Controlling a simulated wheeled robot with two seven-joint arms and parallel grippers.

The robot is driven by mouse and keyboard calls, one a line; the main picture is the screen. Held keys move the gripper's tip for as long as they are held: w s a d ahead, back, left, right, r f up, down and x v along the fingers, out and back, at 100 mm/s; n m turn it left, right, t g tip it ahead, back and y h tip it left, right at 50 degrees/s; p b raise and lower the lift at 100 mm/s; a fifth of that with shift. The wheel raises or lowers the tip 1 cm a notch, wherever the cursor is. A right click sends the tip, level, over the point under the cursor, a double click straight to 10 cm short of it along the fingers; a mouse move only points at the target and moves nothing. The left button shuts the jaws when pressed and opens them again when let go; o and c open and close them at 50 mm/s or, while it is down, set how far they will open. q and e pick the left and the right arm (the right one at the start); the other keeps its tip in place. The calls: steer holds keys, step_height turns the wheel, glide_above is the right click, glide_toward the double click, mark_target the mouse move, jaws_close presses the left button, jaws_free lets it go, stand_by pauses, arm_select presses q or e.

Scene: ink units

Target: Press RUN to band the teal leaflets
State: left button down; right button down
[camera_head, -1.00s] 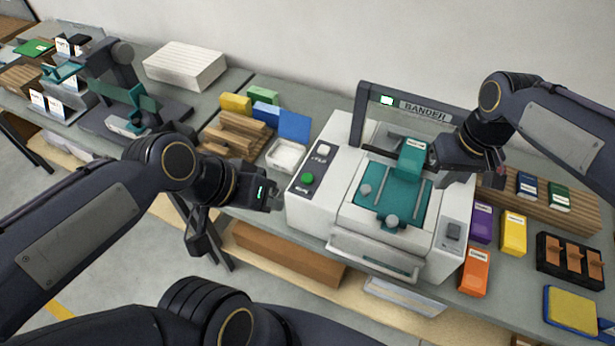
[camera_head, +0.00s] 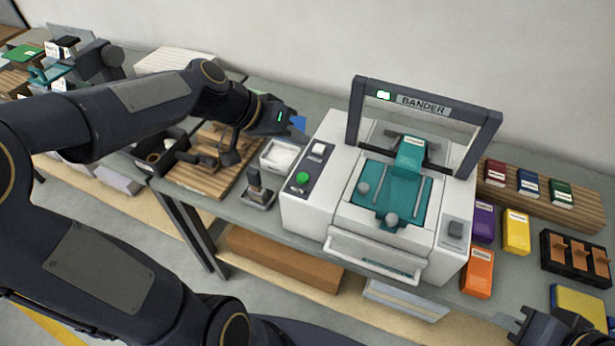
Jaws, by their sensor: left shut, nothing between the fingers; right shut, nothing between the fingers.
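The white bander (camera_head: 345,215) stands on the bench with a dark arch over its teal bed (camera_head: 385,207). A teal piece with a white label (camera_head: 411,153), seemingly the leaflets, sits at the back of the bed under the arch. A round green button (camera_head: 302,179), likely RUN, is on the dark panel at the machine's left side; its lettering is too small to read. My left gripper (camera_head: 296,124) is shut and empty, above the bench behind and left of the panel. My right gripper (camera_head: 522,325) is shut and empty at the bottom right corner, partly cut off.
A white tray (camera_head: 279,157) and a dark stamp-like stand (camera_head: 258,190) are left of the bander. Orange (camera_head: 477,272), purple and yellow boxes stand to its right, near a black rack (camera_head: 575,259). A wooden rack (camera_head: 540,203) holds small booklets. My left arm crosses the left bench.

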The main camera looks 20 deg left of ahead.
arm_select(q)
steer(key=shift+w, duration=0.15)
steer(key=shift+f, duration=0.15)
steer(key=b, duration=0.6)
glide_above(298, 178)
step_height(298, 178, down, 8)
steer(key=shift+r, duration=0.1)
steer(key=shift+f+b, duration=0.4)
steer(key=shift+b, duration=0.2)
steer(key=shift+f, duration=0.1)
stand_by(1.3)
steer(key=shift+f+b, duration=0.35)
steer(key=shift+b, duration=0.3)
steer(key=shift+f+b, duration=0.5)
steer(key=shift+b, duration=0.1)
stand_by(0.4)
steer(key=shift+r, duration=0.15)
steer(key=shift+r+p, duration=0.6)
steer(key=shift+r, duration=0.2)
